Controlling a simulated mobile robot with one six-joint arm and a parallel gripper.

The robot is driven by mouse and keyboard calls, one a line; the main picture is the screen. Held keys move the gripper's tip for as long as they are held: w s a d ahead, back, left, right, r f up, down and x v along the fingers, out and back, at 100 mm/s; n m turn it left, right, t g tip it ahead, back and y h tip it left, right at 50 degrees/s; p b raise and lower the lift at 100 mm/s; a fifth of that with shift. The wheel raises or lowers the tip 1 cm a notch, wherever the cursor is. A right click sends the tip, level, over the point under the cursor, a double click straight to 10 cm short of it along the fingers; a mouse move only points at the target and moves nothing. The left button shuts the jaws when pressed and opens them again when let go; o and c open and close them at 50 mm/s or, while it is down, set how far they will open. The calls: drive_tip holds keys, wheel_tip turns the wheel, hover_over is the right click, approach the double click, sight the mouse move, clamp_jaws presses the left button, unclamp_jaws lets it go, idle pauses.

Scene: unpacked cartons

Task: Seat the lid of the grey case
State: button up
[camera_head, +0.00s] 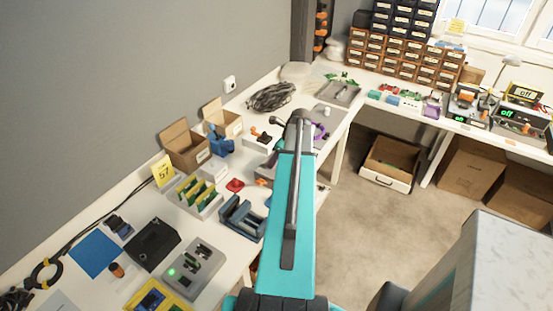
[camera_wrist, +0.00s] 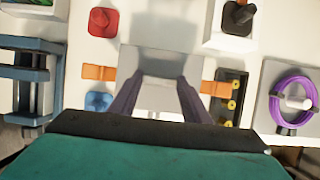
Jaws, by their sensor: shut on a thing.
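The grey case (camera_wrist: 155,104) is in the middle of the wrist view, on the white table. An orange latch (camera_wrist: 98,72) sticks out on its left and another orange latch (camera_wrist: 215,89) on its right. My gripper (camera_wrist: 163,82) is over the case, its two dark fingers shut on a light grey piece between them, which looks like the lid (camera_wrist: 164,66). The wrist view does not show clearly whether the lid touches the case or is held above it. In the head view my arm hides most of the case and the fingertips.
A red knob piece (camera_wrist: 103,21) and a blue one (camera_wrist: 98,103) lie to the left. A dark tray with yellow parts (camera_wrist: 230,97) and a purple coil (camera_wrist: 293,97) are to the right. A blue vise-like fixture (camera_head: 243,216) stands nearby.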

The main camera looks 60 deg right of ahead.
drive_tip(key=shift+f, duration=0.1)
drive_tip(key=o, duration=1.2)
drive_tip(key=b+v, duration=0.3)
drive_tip(key=v, duration=1.1)
drive_tip(key=shift+w, duration=0.1)
